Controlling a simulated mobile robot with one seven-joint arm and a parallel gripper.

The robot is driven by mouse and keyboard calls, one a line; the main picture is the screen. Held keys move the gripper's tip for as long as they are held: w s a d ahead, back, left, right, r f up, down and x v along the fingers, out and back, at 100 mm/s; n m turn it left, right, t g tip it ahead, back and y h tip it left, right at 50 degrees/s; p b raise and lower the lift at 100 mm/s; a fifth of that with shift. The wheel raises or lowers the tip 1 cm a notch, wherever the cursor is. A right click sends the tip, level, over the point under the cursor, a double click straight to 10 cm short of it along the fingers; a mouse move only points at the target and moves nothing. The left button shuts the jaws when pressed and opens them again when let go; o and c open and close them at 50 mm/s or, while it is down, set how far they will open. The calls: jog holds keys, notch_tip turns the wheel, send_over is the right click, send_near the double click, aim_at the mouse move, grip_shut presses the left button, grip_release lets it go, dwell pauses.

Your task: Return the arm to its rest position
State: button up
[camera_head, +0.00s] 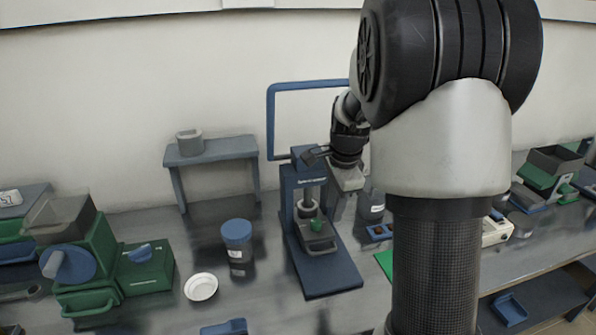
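My arm rises in front of the camera at the right of the head view and reaches back over the bench. My gripper (345,200) hangs beside the upper right part of the blue press-like device (335,275). Its fingers are small and partly lost against the device and the dark container behind, so I cannot tell how far apart they are. I see nothing clearly held in it. The nearer arm links hide part of the bench behind them.
A blue frame (271,122) rises behind the device. A blue-lidded jar (237,243) and a white dish (201,287) stand to its left. Green machines (88,262) stand at far left, and a small raised shelf (225,149) at the back. A dark container (371,208) is close to the gripper.

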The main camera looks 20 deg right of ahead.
jog(key=s+a+r+n+t+p, duration=0.1)
jog(key=s+a+r+n+p, duration=0.3)
jog(key=s+r+n, duration=0.5)
jog(key=s+a+r+n+t+p, duration=0.2)
jog(key=s+a+r+n+p, duration=0.2)
jog(key=s, duration=1.1)
jog(key=a+r+n, duration=0.3)
jog(key=r+n, duration=0.2)
jog(key=r, duration=0.2)
jog(key=shift+s+a+r+p, duration=0.2)
jog(key=shift+r+p, duration=0.1)
jog(key=shift+r, duration=0.05)
